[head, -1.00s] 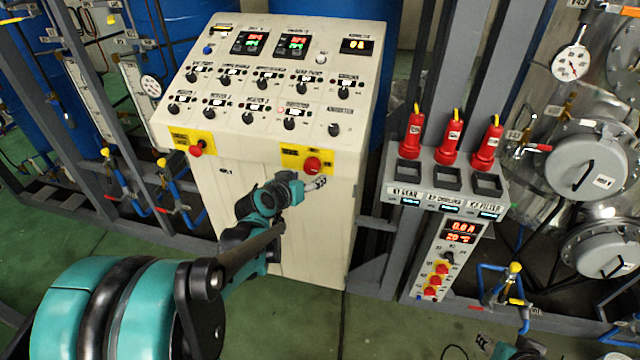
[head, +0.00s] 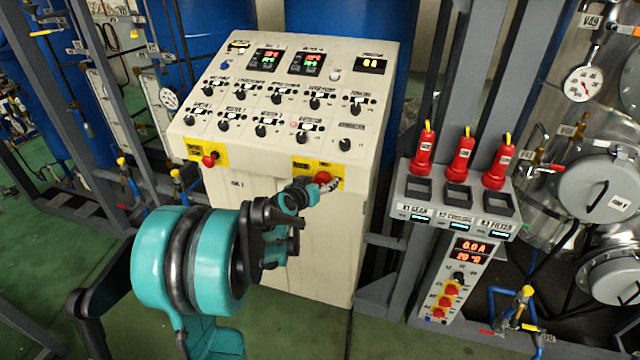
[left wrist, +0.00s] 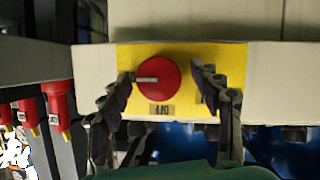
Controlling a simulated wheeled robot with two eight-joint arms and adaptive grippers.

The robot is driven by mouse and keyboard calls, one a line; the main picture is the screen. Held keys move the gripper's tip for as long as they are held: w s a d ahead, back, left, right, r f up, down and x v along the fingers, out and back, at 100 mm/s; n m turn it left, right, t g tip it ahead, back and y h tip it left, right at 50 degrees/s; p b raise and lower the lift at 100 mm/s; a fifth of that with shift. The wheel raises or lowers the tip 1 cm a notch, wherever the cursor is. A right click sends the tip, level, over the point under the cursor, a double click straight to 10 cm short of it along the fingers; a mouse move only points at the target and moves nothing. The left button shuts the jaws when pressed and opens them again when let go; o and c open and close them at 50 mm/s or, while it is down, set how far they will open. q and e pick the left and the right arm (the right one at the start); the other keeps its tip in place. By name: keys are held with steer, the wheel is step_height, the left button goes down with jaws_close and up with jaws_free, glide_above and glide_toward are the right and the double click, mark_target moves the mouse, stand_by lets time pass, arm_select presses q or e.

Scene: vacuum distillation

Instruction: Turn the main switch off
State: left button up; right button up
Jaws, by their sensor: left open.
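A red rotary switch (left wrist: 158,82) sits on a yellow plate (left wrist: 236,62) on the front of the cream control console. In the left wrist view its light pointer mark lies sideways, toward the left finger. In the head view the same red switch (head: 323,178) is at the console's lower right, partly covered by my gripper. My left gripper (head: 330,187) is open, its fingers on either side of the switch in the wrist view. I cannot tell whether they touch it. My right gripper is not in view.
A second red knob (head: 209,160) on a yellow plate is at the console's left. Black knobs and lit displays cover the sloped console panel (head: 285,88). A grey rack (head: 455,205) with red-topped holders stands to the right. Green floor (head: 300,320) is open in front.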

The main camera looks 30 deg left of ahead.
arm_select(q)
steer(key=shift+c, duration=0.3)
steer(key=c, duration=1.1)
steer(key=shift+s+a+f+n+t+h+b, duration=0.15)
steer(key=shift+n+t+h+b, duration=0.7)
steer(key=shift+n+b, duration=1.2)
steer(key=shift+w+d+f+n+t+h+b, duration=0.15)
steer(key=shift+n+t+h+b, duration=0.75)
steer(key=shift+n, duration=1.8)
steer(key=shift+s+a+f+n+t+h+b, duration=0.15)
steer(key=shift+n+t+h+b, duration=0.55)
steer(key=shift+n+b, duration=1.6)
steer(key=shift+n+t+y, duration=0.25)
steer(key=shift+t, duration=0.1)
